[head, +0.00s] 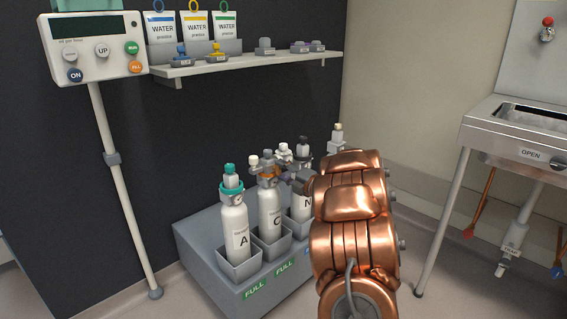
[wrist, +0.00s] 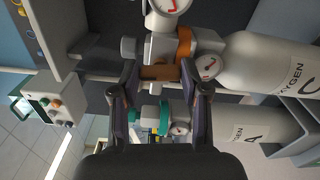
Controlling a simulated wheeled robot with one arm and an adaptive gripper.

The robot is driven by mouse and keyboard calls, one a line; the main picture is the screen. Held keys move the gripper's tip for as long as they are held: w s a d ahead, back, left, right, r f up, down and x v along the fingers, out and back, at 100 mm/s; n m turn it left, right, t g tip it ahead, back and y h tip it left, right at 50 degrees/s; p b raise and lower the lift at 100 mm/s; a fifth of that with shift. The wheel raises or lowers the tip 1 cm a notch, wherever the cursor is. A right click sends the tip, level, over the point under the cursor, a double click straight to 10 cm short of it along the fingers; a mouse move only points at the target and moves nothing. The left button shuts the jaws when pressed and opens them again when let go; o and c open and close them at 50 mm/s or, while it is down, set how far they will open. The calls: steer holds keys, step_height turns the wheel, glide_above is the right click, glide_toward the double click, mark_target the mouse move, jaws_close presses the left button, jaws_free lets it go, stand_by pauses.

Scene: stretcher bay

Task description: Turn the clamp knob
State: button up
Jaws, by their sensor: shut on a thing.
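Cylinder C (head: 269,215) stands upright in the grey rack, with a grey regulator and an orange collar (head: 267,173) at its top. In the wrist view the cylinder (wrist: 270,62) lies sideways, with the orange collar (wrist: 184,43) and a round gauge (wrist: 209,67) beside it. A brown bar-shaped knob (wrist: 158,73) at the regulator sits between my fingertips. My gripper (wrist: 159,80) is shut on this knob. In the head view my gripper (head: 292,181) reaches the regulator from the right, and the knob cannot be made out there.
Cylinder A (head: 235,232) with a teal collar stands close at the left, and cylinder N (head: 303,202) behind at the right. The grey rack (head: 205,271) holds them. A shelf (head: 250,64) with water bags is above. A control panel (head: 97,48) stands on a pole at the left.

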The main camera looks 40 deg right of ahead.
steer(key=shift+a+f+m+p, duration=0.1)
steer(key=shift+f+m+p, duration=0.05)
steer(key=shift+m+p, duration=3.4)
steer(key=shift+f+m+p, duration=0.1)
steer(key=shift+m+p, duration=3.25)
steer(key=shift+p, duration=0.4)
steer(key=o, duration=1.2)
steer(key=shift+c, duration=0.2)
steer(key=shift+s, duration=0.1)
steer(key=s, duration=1.2)
